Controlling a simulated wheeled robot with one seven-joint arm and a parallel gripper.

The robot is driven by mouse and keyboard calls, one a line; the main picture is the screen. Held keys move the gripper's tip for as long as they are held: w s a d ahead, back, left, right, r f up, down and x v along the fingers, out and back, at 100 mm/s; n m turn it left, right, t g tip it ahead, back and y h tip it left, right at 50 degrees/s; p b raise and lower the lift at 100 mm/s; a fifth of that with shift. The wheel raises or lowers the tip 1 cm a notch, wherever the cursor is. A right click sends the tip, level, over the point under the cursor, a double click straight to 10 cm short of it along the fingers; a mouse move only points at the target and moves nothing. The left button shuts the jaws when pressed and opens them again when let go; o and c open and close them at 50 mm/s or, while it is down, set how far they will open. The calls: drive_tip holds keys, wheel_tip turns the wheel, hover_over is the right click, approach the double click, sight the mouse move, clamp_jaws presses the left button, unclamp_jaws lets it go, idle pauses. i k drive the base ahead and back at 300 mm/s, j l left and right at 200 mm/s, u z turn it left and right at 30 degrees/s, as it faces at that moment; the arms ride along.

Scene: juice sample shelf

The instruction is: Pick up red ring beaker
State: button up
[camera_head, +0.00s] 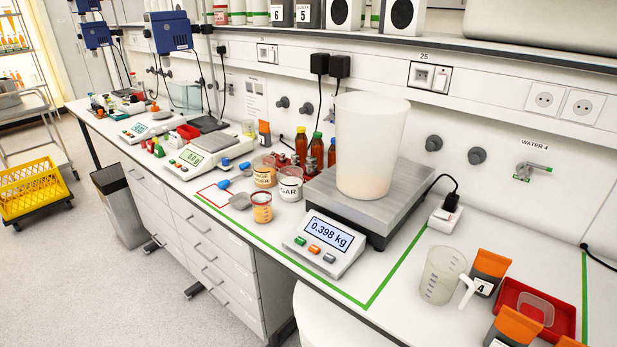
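A small clear beaker (262,213) with red-orange bands stands upright near the front edge of the bench, left of the scale display. It looks like the red ring beaker, but it is too small to be certain. A large translucent white beaker (370,140) stands upright on the grey scale platform (330,197); I see no red ring on it. The scale display (327,234) reads 0.398 kg. My gripper is not in view.
Two labelled tubs, one orange (264,172) and one marked sugar (289,184), stand close behind the small beaker. A grey scoop (240,201) lies to its left. Brown bottles (301,146) stand behind. A clear jug (440,275) and red tray (563,318) are at right.

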sight(261, 199)
drive_tip(key=i+j+u, duration=0.1)
drive_tip(key=i+j, duration=0.15)
drive_tip(key=j, duration=0.25)
drive_tip(key=i+j+u, duration=0.15)
drive_tip(key=j, duration=0.35)
drive_tip(key=i+j+u, duration=0.1)
drive_tip(key=i+j, duration=0.3)
drive_tip(key=i+j+u, duration=0.1)
drive_tip(key=i+j, duration=0.2)
drive_tip(key=j, duration=0.2)
drive_tip(key=i, duration=0.5)
